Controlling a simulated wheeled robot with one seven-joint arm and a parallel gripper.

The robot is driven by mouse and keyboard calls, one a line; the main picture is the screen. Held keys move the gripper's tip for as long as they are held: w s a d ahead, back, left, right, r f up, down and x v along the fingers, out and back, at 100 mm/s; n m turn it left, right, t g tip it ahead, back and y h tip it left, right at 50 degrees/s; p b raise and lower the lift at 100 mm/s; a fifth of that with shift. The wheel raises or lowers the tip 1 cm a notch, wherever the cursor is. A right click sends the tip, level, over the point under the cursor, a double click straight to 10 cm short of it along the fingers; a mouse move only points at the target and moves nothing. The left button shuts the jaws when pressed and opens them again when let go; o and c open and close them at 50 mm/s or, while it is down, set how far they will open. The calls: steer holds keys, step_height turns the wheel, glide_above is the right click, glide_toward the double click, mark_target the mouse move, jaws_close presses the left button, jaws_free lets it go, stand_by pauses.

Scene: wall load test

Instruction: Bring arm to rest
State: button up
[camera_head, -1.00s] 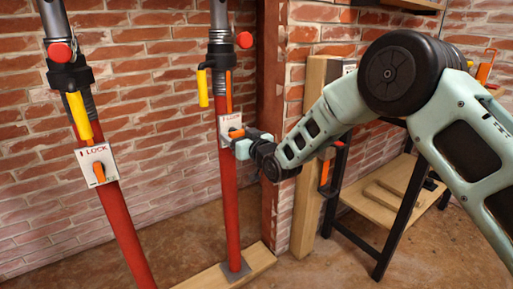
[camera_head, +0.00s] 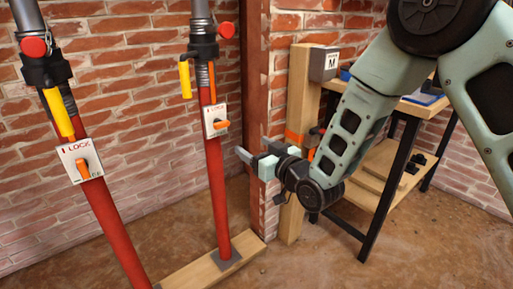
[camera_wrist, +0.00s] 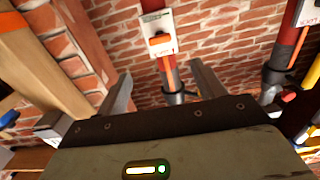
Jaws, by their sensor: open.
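My gripper (camera_head: 254,158) is open and empty. It hangs in the air to the right of the right red prop (camera_head: 217,190), apart from it, below the height of its lock plate. That white lock plate (camera_head: 209,131) carries an orange handle (camera_head: 221,125) lying about level. In the wrist view, my gripper (camera_wrist: 160,75) shows two spread fingers, with the orange handle (camera_wrist: 159,40) beyond them. My arm comes down from the upper right with the elbow bent.
A wooden post (camera_head: 299,105) with a grey box marked M (camera_head: 324,63) stands behind my forearm. A workbench (camera_head: 425,105) stands at the right. Brick wall backs everything.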

steer(key=s+d+g+h, duration=0.3)
steer(key=s+g, duration=0.2)
steer(key=s, duration=0.7)
steer(key=s+d+n+g+h, duration=0.1)
steer(key=s+d+g+h, duration=0.3)
steer(key=s, duration=0.8)
steer(key=s+d+g+h, duration=0.25)
steer(key=s+g, duration=0.35)
steer(key=s, duration=0.6)
step_height(320, 180, up, 23)
steer(key=p, duration=2.3)
steer(key=shift+d, duration=0.25)
